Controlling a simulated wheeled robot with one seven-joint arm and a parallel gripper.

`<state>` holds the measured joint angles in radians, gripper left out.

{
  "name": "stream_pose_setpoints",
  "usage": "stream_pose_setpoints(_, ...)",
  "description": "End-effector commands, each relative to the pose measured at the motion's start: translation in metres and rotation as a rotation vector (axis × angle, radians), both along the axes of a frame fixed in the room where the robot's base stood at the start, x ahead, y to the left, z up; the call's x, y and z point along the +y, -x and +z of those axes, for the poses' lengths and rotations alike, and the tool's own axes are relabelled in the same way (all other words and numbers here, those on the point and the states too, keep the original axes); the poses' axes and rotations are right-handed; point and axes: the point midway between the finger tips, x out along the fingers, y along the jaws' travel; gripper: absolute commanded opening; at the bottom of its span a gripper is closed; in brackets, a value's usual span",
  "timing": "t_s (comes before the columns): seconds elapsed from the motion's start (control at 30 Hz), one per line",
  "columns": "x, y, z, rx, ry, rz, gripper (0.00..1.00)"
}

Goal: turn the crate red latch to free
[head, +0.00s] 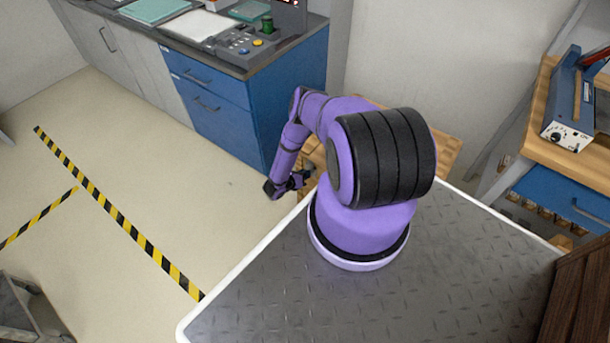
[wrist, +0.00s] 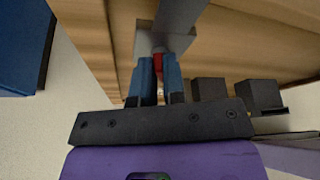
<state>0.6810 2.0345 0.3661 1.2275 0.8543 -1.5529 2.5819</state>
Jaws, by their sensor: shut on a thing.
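In the wrist view my gripper (wrist: 159,72) has its two fingers closed on the small red latch (wrist: 159,62), of which only a sliver shows between them. The latch sits below a grey metal plate (wrist: 147,42) on the side of the wooden crate (wrist: 235,45). How far the latch is turned cannot be told, as the fingers hide most of it. In the head view my gripper (head: 301,179) is beside the left side of the wooden crate (head: 447,148), which is largely hidden behind my purple arm; the latch is not visible there.
A blue cabinet (head: 215,105) with a control panel stands behind to the left. A wooden bench (head: 555,150) with a blue device is at right. Dark blocks (wrist: 210,88) lie right of the fingers in the wrist view.

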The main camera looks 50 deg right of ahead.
Motion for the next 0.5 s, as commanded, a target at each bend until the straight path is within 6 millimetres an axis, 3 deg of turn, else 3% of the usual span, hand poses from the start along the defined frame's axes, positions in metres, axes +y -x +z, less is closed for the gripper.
stream_pose_setpoints(0.5, 0.0016, -0.0074, -0.0033, 0.392, 0.034, 0.006, 0.0)
